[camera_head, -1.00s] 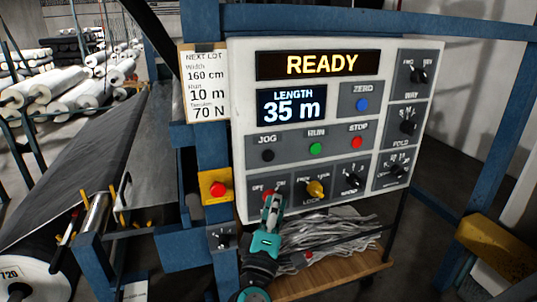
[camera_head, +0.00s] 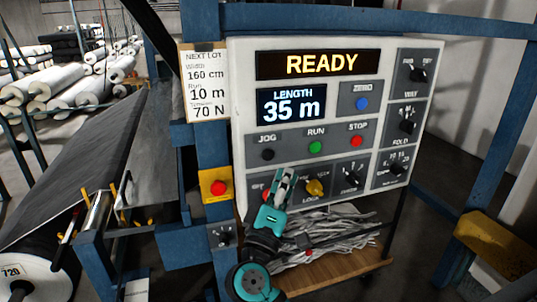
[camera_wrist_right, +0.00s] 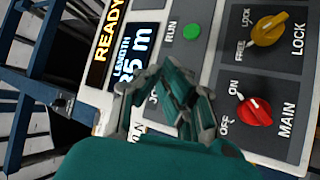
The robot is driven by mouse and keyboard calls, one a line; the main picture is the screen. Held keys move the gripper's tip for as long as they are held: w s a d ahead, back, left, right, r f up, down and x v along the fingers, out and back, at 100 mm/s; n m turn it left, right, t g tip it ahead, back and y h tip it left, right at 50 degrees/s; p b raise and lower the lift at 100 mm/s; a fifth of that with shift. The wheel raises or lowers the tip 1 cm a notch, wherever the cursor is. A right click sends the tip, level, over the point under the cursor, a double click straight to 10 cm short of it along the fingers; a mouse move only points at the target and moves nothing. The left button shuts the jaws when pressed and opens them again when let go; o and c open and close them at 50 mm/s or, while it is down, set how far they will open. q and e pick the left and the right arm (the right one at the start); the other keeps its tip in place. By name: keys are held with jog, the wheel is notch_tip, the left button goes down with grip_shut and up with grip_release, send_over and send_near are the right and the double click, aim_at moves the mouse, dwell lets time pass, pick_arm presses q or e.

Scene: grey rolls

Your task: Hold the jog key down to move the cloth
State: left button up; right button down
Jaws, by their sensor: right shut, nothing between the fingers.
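The jog key (camera_head: 267,154) is a round black button under the JOG label, on the left of the white control panel (camera_head: 238,75). My right gripper (camera_head: 285,172) is shut and empty, just below and right of the jog key in the head view, apart from it there. In the wrist view the gripper (camera_wrist_right: 165,100) covers the jog key and part of its label. The dark cloth (camera_head: 75,185) slopes down to a roll at the left. The status display (camera_head: 308,64) reads READY and the length display (camera_head: 291,106) reads 35 m. My left gripper is not seen.
The green run button (camera_head: 316,147) and red stop button (camera_head: 357,141) lie right of the jog key. The red main knob (camera_wrist_right: 255,111) and yellow lock knob (camera_head: 315,187) sit below. A red emergency button (camera_head: 218,188) is on the blue post at left.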

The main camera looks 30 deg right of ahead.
aim_at(268, 155)
jog(key=shift+w+d+b, duration=0.2)
jog(key=shift+w, duration=0.7)
jog(key=shift+w+d+b, duration=0.15)
jog(key=shift+w+d, duration=0.1)
jog(key=shift+w, duration=0.7)
jog(key=shift+w+d+b, duration=0.2)
jog(key=shift+w, duration=0.7)
jog(key=shift+w+d+b, duration=0.1)
jog(key=shift+w+b, duration=0.3)
